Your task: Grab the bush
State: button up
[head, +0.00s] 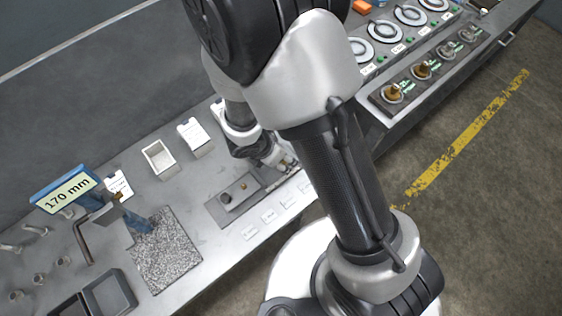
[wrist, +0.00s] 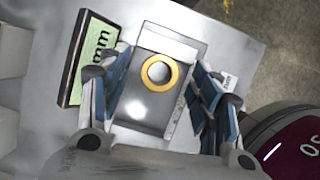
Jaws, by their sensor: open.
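The bush, a brass-coloured ring (wrist: 160,73) with a dark bore, sits on a grey metal plate (wrist: 143,106) in the wrist view. My gripper (wrist: 162,88) is open, with one blue-padded finger to the left of the bush and one to the right. The fingers are apart from the ring and nothing is between them in contact. In the head view my arm covers much of the bench, and I cannot make out the bush there.
A green label ending in "mm" (wrist: 88,60) stands left of the left finger. A yellow line (head: 465,140) marks the floor.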

jog(key=shift+w+f, duration=0.1)
jog(key=shift+f, duration=0.2)
jog(key=shift+c, duration=0.3)
jog(key=c, duration=1.2)
